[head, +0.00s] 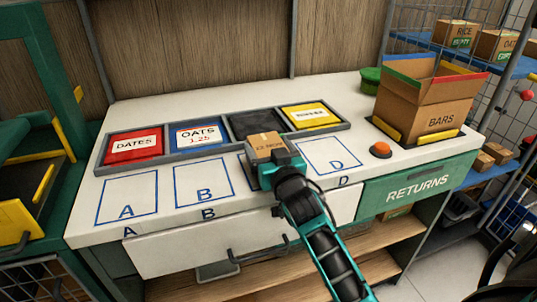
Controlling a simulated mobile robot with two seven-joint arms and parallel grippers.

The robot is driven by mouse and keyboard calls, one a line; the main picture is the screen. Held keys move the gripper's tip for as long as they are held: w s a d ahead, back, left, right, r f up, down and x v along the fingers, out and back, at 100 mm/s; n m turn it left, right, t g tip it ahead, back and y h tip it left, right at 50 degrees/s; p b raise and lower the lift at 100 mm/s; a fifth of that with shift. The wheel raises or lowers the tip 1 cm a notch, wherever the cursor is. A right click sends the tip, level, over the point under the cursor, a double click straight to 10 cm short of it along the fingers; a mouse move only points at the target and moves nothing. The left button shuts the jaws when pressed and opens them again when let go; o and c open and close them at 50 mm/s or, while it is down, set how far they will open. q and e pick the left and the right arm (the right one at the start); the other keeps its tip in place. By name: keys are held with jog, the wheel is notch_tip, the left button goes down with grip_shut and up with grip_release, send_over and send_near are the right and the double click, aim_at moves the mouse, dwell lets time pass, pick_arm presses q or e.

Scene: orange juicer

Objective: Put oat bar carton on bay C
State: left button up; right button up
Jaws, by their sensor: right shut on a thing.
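A small brown carton (265,142) with a printed label is in my right gripper (272,160), above the counter between bay B (203,184) and bay D (329,158). Its label is too small to read surely. The right gripper is shut on it, with the arm coming up from below. Bay C lies under the gripper and carton, and its letter and most of its outline are hidden. I cannot tell whether the carton touches the counter. My left gripper is not in view.
Behind the bays, a grey tray (226,143) holds red, blue, black and yellow compartments. Bay A (126,206) is empty, as are B and D. At right are an orange button (380,149), an open BARS box (425,105) and a wire rack with cartons (455,34).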

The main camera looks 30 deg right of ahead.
jog(key=shift+f, duration=0.2)
jog(key=shift+f, duration=0.15)
jog(key=o, duration=0.8)
jog(key=shift+o, duration=1)
jog(key=shift+s, duration=0.1)
